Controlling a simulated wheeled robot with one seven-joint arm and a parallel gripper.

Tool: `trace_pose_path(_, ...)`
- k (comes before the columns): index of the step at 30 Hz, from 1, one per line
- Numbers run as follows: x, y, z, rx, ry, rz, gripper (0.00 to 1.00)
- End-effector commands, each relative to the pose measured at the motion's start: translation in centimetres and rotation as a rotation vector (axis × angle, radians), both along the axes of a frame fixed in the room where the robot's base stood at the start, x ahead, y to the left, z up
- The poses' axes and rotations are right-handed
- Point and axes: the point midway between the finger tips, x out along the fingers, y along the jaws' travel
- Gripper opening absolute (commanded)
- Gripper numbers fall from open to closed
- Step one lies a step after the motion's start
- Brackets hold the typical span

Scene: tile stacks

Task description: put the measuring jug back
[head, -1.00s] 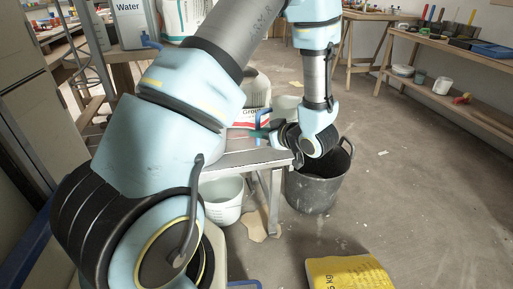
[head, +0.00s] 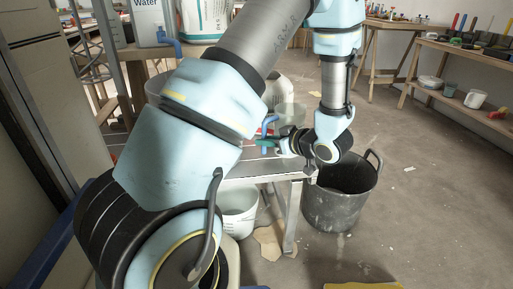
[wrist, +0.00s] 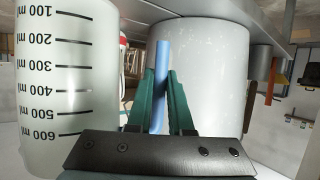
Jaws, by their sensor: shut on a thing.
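The measuring jug (wrist: 68,90) is a translucent white vessel with black ml marks. It fills the left of the wrist view, its marks upside down because that view is inverted. In the head view the jug (head: 291,114) shows partly behind my wrist, over the metal table (head: 262,171). Its blue handle (wrist: 161,75) stands between the green fingers of my gripper (wrist: 163,85), which is shut on it. My gripper (head: 262,143) also shows in the head view, at the table's right end. I cannot tell whether the jug's base touches the tabletop.
A pale grey cylinder (wrist: 205,70) stands just beyond my fingertips. A black bucket (head: 335,205) is on the floor right of the table, and a white bucket (head: 238,211) is under it. A yellow bag (head: 365,286) lies in front. Open floor is at the right.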

Motion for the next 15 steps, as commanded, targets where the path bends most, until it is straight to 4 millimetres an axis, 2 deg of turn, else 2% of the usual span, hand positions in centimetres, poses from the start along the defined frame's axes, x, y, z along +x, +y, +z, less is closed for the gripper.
trace_pose_path(3,1.6,1.3,-0.1,-0.002,-0.002,0.001,0.00)
trace_pose_path(12,3.4,2.9,0.0,-0.002,-0.002,0.002,0.00)
trace_pose_path(15,3.3,2.8,-2.0,0.001,0.002,-0.002,0.00)
